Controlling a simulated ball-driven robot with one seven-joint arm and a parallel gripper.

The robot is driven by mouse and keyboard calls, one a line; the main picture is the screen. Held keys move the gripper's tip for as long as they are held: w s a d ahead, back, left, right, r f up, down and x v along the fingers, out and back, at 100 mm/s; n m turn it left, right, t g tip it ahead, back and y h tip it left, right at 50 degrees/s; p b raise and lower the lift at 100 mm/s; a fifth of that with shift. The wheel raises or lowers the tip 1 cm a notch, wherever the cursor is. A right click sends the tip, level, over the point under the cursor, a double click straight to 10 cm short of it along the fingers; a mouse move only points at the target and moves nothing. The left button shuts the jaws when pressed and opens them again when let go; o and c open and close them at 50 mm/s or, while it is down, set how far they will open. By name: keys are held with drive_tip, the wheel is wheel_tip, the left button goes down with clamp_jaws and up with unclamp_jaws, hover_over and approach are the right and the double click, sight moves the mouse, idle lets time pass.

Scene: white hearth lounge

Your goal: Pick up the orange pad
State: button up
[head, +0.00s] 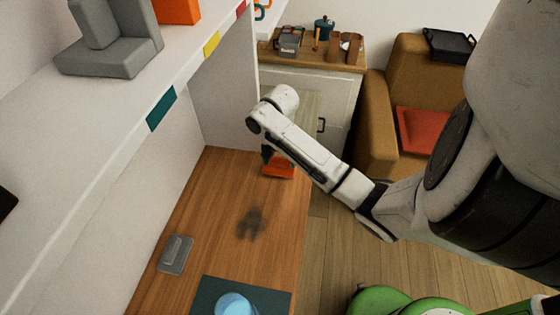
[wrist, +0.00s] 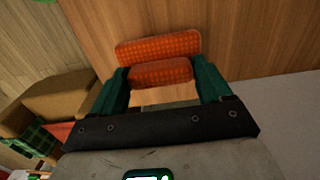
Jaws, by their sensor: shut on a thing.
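The orange pad (head: 279,171) is at the far end of the wooden desk, below the end of my arm. In the wrist view the orange pad (wrist: 158,48) shows a wide, dotted base and a shorter raised block. My gripper (wrist: 161,72) has its two green fingers at either end of that block and is shut on it. In the head view my gripper (head: 268,157) is dark and partly hidden by my arm. I cannot tell whether the pad touches the desk or is slightly above it.
The wooden desk (head: 215,210) has a dark smudge (head: 250,223), a grey pad (head: 175,254), and a dark mat (head: 275,297) with a blue bowl (head: 236,304). A white shelf (head: 190,75) runs along the left. A mustard armchair (head: 375,125) stands beyond my arm.

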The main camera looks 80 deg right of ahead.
sight(286, 169)
drive_tip(key=r, duration=0.1)
drive_tip(key=s+r+p, duration=0.1)
drive_tip(key=r, duration=0.1)
drive_tip(key=s+a+r, duration=0.1)
drive_tip(key=r, duration=0.1)
drive_tip(key=shift+s+r+p, duration=0.2)
drive_tip(key=shift+r+p, duration=0.05)
drive_tip(key=shift+p, duration=0.1)
drive_tip(key=s+r+p, duration=0.1)
drive_tip(key=s+a+r+p, duration=0.1)
drive_tip(key=p, duration=0.1)
drive_tip(key=s+r+p, duration=0.1)
drive_tip(key=shift+s+a+r+p, duration=0.1)
drive_tip(key=shift+s+a+p, duration=0.15)
drive_tip(key=shift+p, duration=0.15)
drive_tip(key=shift+s+a+r+p, duration=0.1)
drive_tip(key=shift+s+a+r, duration=0.45)
drive_tip(key=shift+s, duration=0.6)
drive_tip(key=shift+s+a+r+p, duration=0.1)
drive_tip(key=shift+s+a+r, duration=0.4)
drive_tip(key=shift+s, duration=0.7)
drive_tip(key=shift+s+a+r+p, duration=0.1)
drive_tip(key=shift+s+a+r, duration=0.45)
drive_tip(key=shift+s, duration=0.6)
